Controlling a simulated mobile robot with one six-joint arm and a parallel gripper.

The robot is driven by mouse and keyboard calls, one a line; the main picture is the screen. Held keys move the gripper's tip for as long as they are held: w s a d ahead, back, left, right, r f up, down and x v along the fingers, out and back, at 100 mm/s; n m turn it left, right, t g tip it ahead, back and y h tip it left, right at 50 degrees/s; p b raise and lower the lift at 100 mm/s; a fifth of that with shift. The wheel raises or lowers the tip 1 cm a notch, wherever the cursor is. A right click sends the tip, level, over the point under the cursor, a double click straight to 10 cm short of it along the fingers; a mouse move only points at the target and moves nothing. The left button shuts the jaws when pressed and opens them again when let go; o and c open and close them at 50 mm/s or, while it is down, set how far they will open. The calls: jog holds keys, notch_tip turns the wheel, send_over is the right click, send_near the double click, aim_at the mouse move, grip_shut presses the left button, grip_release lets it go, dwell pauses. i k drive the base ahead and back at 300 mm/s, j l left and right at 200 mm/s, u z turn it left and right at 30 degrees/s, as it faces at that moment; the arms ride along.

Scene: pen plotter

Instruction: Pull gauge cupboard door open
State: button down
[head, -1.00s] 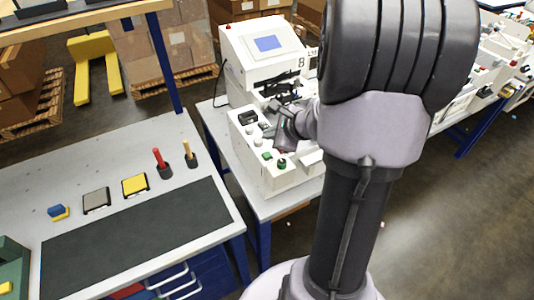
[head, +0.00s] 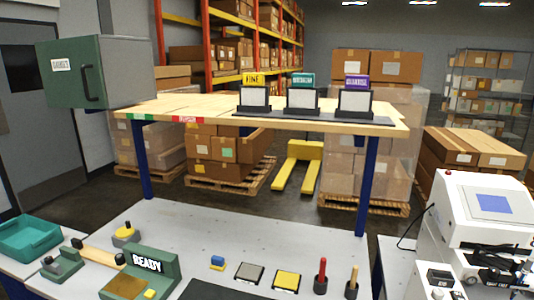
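The gauge cupboard (head: 128,70) is a box at the upper left of the head view, with a grey side and a green front door (head: 68,85). The door looks shut against the body. It carries a small white label (head: 62,65), too small to read surely, and a dark upright bar handle (head: 88,85). My gripper (head: 497,277) seems to show only as dark parts over the white machine at the lower right edge, far from the cupboard. Its fingers cannot be made out.
A wooden shelf (head: 180,105) with three labelled stands runs beside the cupboard above the grey bench (head: 200,235). A white machine (head: 485,205) stands at right.

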aim_at(71, 70)
jog(key=u, duration=1.5)
